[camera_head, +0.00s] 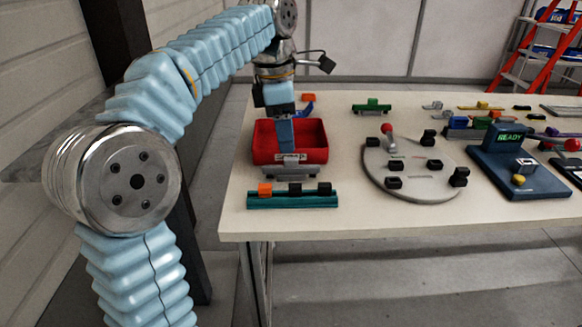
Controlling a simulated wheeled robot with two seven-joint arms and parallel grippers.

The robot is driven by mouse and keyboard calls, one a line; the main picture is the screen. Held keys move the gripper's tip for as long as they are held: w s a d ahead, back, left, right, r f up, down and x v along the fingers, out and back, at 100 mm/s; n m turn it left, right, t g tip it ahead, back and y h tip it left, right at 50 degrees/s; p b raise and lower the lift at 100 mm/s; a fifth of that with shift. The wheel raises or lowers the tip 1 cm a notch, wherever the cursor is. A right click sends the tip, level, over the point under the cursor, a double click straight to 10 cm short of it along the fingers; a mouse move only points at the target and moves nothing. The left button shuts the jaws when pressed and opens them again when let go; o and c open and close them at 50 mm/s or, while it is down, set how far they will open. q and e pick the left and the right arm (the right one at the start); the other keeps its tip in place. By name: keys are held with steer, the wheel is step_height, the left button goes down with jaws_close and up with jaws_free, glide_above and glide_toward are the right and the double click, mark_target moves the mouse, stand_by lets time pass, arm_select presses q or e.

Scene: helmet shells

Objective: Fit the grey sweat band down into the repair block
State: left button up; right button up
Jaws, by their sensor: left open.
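My left arm comes in from the left and its gripper (284,134) points down into the red bin (317,154) at the table's left end. The gripper is open; its fingertips are partly hidden by the bin, and I cannot tell whether anything lies between them. I cannot pick out the grey sweat band for certain; a flat grey piece (430,180) lies on the round grey plate (376,168), and a small grey piece (432,106) lies farther back. I cannot tell for certain which fixture is the repair block. My right gripper is not in view.
A teal rail (292,201) with orange and black blocks lies before the bin. The round plate carries black clamps and a red-knobbed lever (387,136). A blue station (515,176) reading READY stands right. A green piece (371,106) lies behind. The front table strip (400,218) is clear.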

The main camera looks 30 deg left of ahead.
mark_target(291, 159)
arm_select(q)
steer(key=f, duration=0.4)
steer(key=d+f, duration=0.1)
steer(key=f, duration=0.1)
steer(key=shift+w+f, duration=0.25)
jaws_close()
